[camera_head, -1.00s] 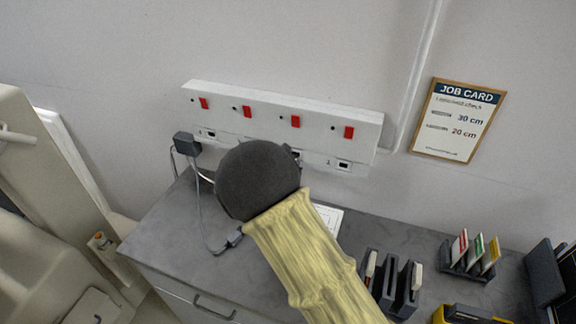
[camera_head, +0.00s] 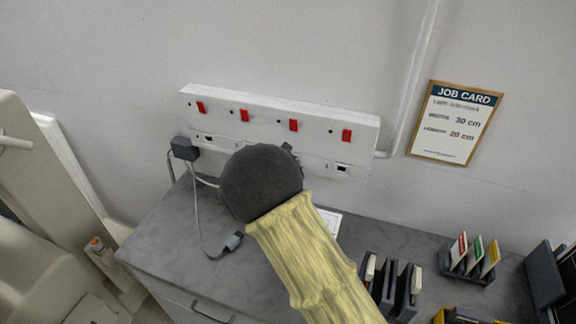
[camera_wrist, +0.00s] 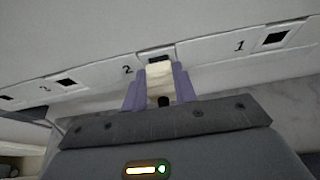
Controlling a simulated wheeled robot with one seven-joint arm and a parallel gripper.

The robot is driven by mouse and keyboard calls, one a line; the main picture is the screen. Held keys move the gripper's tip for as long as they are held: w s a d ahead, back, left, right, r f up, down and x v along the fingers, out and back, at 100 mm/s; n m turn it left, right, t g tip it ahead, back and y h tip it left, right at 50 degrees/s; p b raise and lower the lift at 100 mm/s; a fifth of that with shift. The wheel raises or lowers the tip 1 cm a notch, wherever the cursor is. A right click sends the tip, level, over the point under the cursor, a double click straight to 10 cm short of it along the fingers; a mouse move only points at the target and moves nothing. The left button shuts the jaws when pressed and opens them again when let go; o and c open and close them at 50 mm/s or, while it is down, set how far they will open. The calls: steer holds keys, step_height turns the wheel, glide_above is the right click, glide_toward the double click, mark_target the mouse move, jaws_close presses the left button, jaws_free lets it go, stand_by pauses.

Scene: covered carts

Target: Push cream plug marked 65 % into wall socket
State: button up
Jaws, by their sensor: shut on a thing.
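My gripper (camera_wrist: 160,88) is shut on a cream plug (camera_wrist: 159,72), held between two purple fingers in the wrist view. The plug's far end is right at the socket marked 2 (camera_wrist: 148,54), overlapping the lower part of its dark opening. I cannot tell whether it is touching or partly inside. No 65 % marking is readable on the plug. In the head view the white wall socket strip (camera_head: 350,115) runs along the wall with red switches above its sockets. My dark wrist and yellow-sleeved arm hide the plug and the gripper's fingertips there.
A dark adapter (camera_head: 185,149) with a grey cable sits at the strip's left end. On the grey counter (camera_head: 180,235) are a dark slotted rack (camera_head: 389,290) and a card holder (camera_head: 468,268). A job card (camera_head: 456,123) hangs at right. Socket 1 (camera_wrist: 272,39) is empty.

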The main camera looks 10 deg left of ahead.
steer(key=shift+w, duration=0.45)
steer(key=o, duration=1)
steer(key=shift+d, duration=0.1)
steer(key=shift+o, duration=0.2)
steer(key=b+v, duration=0.3)
steer(key=v, duration=1.4)
steer(key=shift+s+b, duration=0.2)
steer(key=shift+b, duration=0.2)
